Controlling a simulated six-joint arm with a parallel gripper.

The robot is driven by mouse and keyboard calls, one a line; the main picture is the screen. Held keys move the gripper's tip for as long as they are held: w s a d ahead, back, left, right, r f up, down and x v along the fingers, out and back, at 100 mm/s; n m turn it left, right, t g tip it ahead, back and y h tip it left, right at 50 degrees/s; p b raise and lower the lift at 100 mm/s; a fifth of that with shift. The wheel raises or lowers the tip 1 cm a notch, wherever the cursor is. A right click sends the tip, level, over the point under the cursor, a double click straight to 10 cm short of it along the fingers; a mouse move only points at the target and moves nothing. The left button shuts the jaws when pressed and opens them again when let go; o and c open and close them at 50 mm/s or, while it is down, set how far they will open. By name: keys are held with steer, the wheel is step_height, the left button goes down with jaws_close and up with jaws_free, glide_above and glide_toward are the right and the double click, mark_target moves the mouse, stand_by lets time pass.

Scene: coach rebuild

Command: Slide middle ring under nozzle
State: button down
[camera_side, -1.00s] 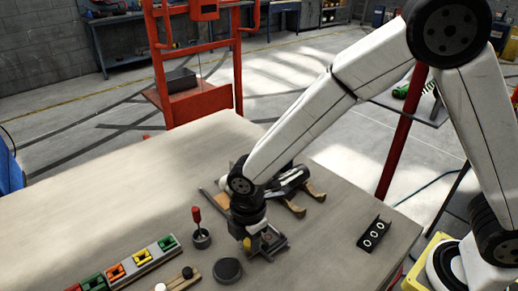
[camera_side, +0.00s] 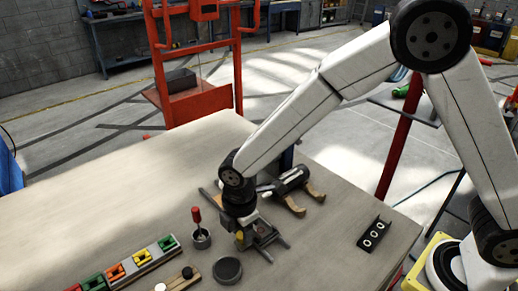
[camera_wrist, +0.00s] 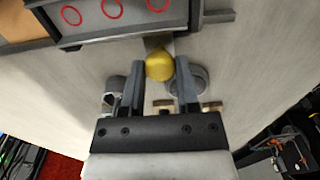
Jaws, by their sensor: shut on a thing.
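In the wrist view, my gripper (camera_wrist: 158,88) has its two fingers closed around a yellow knob (camera_wrist: 160,65). The knob sits at the edge of a grey plate (camera_wrist: 95,28) marked with three red rings; the middle ring (camera_wrist: 112,8) is near the top edge. In the side view, my gripper (camera_side: 241,240) is low over the table at a dark rail, with the yellow knob (camera_side: 240,236) just showing. The plate's rings are hidden there by my arm. A black cylindrical device (camera_side: 290,179) on tan feet stands behind; I cannot make out its nozzle.
A cup with a red-handled tool (camera_side: 200,238) and a round dark dish (camera_side: 227,270) stand close to my gripper. A strip of coloured blocks (camera_side: 125,268) lies at the front left. A black bracket with pale rings (camera_side: 373,235) is at right. The table's left part is clear.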

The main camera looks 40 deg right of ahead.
steer(key=w, duration=1.1)
steer(key=shift+w+a+r, duration=0.1)
steer(key=shift+w, duration=0.25)
steer(key=shift+c, duration=1.6)
jaws_free()
steer(key=shift+s, duration=0.1)
step_height(320, 180, up, 8)
steer(key=s+d+f+m+t, duration=0.2)
steer(key=s+d+m, duration=1.6)
steer(key=s+d, duration=0.2)
steer(key=shift+s+d+f+t, duration=0.3)
steer(key=shift+s+d, duration=0.05)
steer(key=shift+s, duration=0.1)
